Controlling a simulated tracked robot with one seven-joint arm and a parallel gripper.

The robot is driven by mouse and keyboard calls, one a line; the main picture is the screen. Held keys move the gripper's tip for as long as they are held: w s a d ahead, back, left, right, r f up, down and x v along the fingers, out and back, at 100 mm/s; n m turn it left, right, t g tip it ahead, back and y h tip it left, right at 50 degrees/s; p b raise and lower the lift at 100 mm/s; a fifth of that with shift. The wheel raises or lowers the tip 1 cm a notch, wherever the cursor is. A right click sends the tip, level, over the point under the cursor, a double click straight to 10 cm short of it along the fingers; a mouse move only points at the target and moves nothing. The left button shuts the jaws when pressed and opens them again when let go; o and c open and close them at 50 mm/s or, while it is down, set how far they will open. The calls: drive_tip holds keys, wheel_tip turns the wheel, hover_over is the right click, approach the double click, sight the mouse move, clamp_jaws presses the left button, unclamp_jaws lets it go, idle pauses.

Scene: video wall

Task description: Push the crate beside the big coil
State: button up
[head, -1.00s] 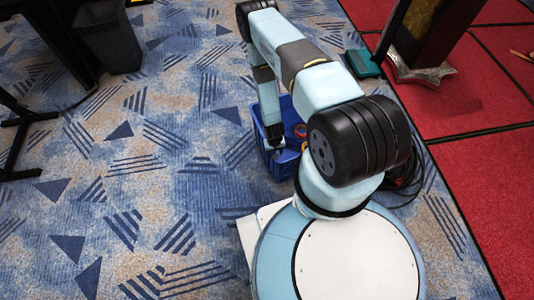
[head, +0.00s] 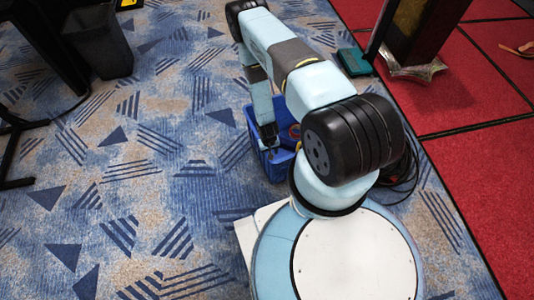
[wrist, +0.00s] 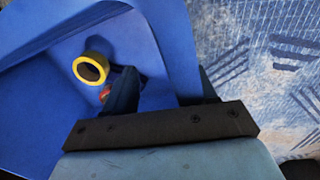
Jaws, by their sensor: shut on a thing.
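The crate (head: 275,171) is blue and open-topped and stands on the carpet in front of my base, partly hidden by my arm in the head view. In the wrist view, the crate (wrist: 178,45) fills the left and middle. My gripper (wrist: 165,86) is shut on the crate's wall, one finger inside and one outside; it also shows at the crate in the head view (head: 271,141). A yellow ring (wrist: 90,68) and something red lie inside the crate. A coil of black cable (head: 405,175) lies at the right of my base, partly hidden by my arm.
A red mat (head: 470,150) covers the floor on the right. A dark stand with a metal foot (head: 413,69) and a teal box (head: 354,62) are near its edge. A dark bin (head: 101,45) and black furniture legs stand at the left. The patterned carpet at left is clear.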

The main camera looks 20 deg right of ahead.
wheel_tip(320, 180, up, 7)
drive_tip(key=shift+a+r, duration=0.15)
idle(0.4)
idle(0.5)
